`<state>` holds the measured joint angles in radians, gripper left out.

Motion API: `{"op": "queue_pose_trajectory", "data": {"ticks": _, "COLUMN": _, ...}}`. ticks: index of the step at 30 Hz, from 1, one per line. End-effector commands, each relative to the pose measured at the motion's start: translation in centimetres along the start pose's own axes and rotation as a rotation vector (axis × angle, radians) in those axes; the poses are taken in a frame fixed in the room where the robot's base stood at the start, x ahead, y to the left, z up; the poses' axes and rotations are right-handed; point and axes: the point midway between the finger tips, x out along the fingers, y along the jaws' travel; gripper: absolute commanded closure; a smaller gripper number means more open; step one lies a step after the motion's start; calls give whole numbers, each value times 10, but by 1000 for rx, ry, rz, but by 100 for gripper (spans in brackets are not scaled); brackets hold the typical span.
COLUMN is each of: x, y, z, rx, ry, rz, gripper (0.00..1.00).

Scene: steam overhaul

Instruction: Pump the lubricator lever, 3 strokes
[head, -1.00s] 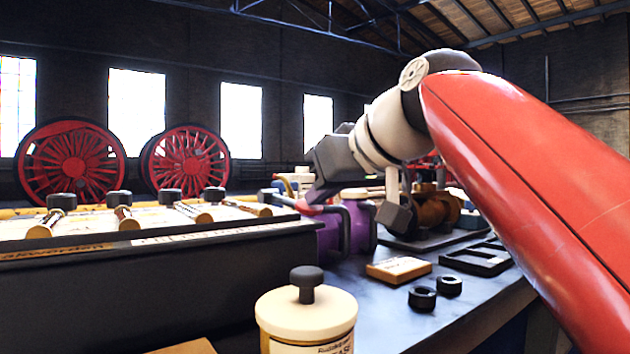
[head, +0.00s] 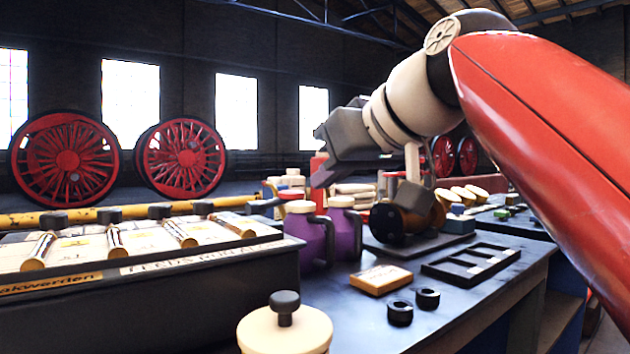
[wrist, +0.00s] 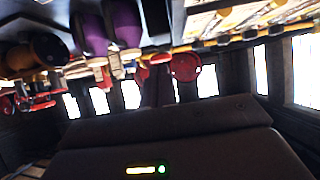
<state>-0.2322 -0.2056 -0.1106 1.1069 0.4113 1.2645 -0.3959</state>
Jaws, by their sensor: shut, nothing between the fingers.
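My gripper (head: 323,176) is in the head view, at the end of the raised arm, pointing down and left above the back of the bench. Its fingers are shut and empty, seen small and side-on against the things behind. A brass-brown cylinder with a dark round end (head: 388,222) lies on a dark base plate, to the right of and below my gripper; it may be the lubricator. I cannot make out its lever; my wrist partly covers that area. A similar dark-ended brown round thing shows upside down at the upper left of the wrist view (wrist: 48,50).
Two purple cans (head: 345,228) stand below my gripper. A dark box (head: 150,305) with several knobbed brass pins fills the left. A cream-lidded jar (head: 285,332), a small wooden block (head: 380,279), two black rings and a dark slotted tray (head: 470,264) are on the bench.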

Motion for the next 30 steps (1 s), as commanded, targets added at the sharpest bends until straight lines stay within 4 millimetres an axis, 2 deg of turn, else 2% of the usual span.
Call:
{"op": "queue_pose_trajectory", "data": {"ticks": 1, "x": -13, "y": 0, "z": 0, "rx": 1, "ry": 3, "rz": 2, "gripper": 100}}
{"op": "queue_pose_trajectory", "data": {"ticks": 3, "x": -27, "y": 0, "z": 1, "rx": 1, "ry": 3, "rz": 1, "gripper": 100}}
{"op": "queue_pose_trajectory", "data": {"ticks": 10, "x": -55, "y": 0, "z": 4, "rx": 0, "ry": 2, "rz": 1, "gripper": 100}}
{"op": "queue_pose_trajectory", "data": {"ticks": 30, "x": -59, "y": 0, "z": 5, "rx": 0, "ry": 3, "rz": 1, "gripper": 100}}
